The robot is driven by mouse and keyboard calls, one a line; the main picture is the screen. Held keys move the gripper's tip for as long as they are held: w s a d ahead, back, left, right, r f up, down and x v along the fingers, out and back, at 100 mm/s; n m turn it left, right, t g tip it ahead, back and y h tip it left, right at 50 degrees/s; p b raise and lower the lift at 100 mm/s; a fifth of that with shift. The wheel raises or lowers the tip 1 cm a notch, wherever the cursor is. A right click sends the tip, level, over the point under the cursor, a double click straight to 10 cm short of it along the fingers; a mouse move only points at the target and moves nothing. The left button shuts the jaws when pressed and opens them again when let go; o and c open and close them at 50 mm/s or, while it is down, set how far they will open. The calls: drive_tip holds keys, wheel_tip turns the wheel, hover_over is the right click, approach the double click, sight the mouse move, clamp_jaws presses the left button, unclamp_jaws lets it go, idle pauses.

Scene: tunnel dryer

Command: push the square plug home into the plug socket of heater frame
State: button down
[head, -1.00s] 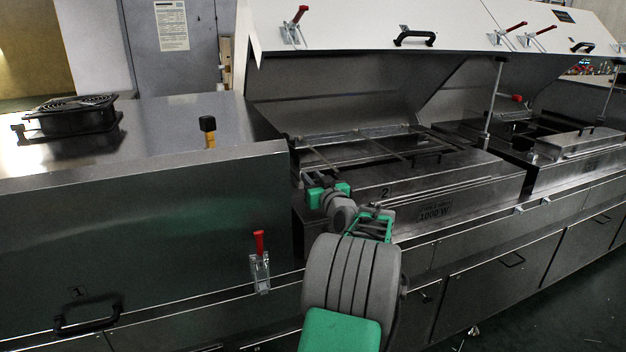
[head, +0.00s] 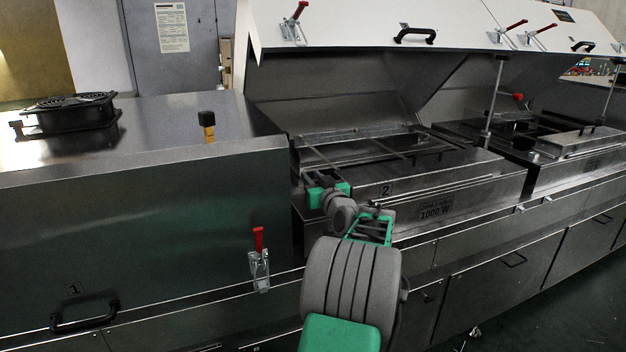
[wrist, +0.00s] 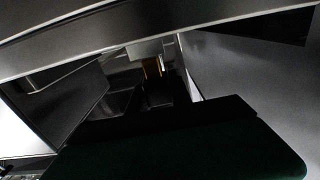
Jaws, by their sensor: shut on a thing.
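The heater frame (head: 455,195), marked 1000 W, lies in the open bay under the raised white hood. My gripper (wrist: 158,90) reaches down at the frame's left end; in the head view its green body shows but its fingers are hidden. In the wrist view the fingers are dark and close together, shut on what I take to be the square plug. A small yellow piece (wrist: 152,67) shows just beyond the fingertips; I cannot tell whether it belongs to the plug or the socket. The plug socket cannot be made out in the shadow, nor can how deep the plug sits.
A closed steel section (head: 150,230) stands left of my arm, with a black fan (head: 70,115) and a black-and-yellow post (head: 207,127) on top. A red toggle clamp (head: 259,258) is on its front. The raised hood (head: 350,25) hangs above the bay.

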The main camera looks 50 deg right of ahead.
drive_tip(key=shift+f+b, duration=1.05)
drive_tip(key=shift+b, duration=0.2)
drive_tip(key=c, duration=1.1)
unclamp_jaws()
drive_tip(key=v, duration=0.8)
